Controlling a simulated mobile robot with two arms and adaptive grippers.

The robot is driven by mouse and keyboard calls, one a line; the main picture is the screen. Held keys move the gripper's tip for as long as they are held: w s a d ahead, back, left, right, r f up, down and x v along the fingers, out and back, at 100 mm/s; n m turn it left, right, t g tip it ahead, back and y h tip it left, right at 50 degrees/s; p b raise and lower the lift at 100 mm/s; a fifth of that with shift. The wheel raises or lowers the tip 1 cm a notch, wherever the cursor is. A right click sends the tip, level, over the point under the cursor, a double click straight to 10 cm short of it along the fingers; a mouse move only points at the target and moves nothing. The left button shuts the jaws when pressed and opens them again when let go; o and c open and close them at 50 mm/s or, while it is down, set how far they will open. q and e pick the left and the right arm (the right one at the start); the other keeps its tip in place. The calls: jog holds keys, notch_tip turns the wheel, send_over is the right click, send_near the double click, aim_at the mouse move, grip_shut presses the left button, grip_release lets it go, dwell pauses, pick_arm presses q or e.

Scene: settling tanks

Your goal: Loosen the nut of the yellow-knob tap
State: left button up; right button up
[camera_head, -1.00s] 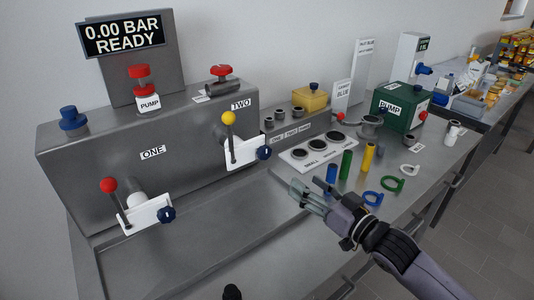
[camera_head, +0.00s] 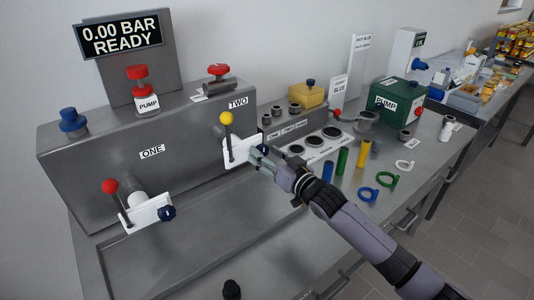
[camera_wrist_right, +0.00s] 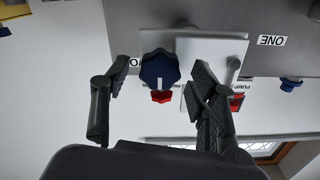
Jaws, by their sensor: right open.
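The yellow-knob tap stands at the TWO label, with a yellow knob (camera_head: 226,118) on an upright lever and a white plate (camera_head: 236,153). Its dark blue nut (camera_wrist_right: 160,68) has a white mark and shows in the right wrist view between my right gripper's fingers. My right gripper (camera_head: 263,155) is open at the nut, with a finger on either side and visible gaps. In the head view the gripper hides most of the nut. My left gripper is not in view.
The red-knob tap (camera_head: 110,186) with its own blue nut (camera_head: 167,213) is at the left, by label ONE. The display (camera_head: 119,35) reads 0.00 BAR READY. Cylinders and rings lie right of my right arm. The trough (camera_head: 165,255) in front is clear.

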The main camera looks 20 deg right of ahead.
jog(key=shift+c, duration=0.5)
jog(key=c, duration=1.1)
jog(key=shift+o, duration=0.2)
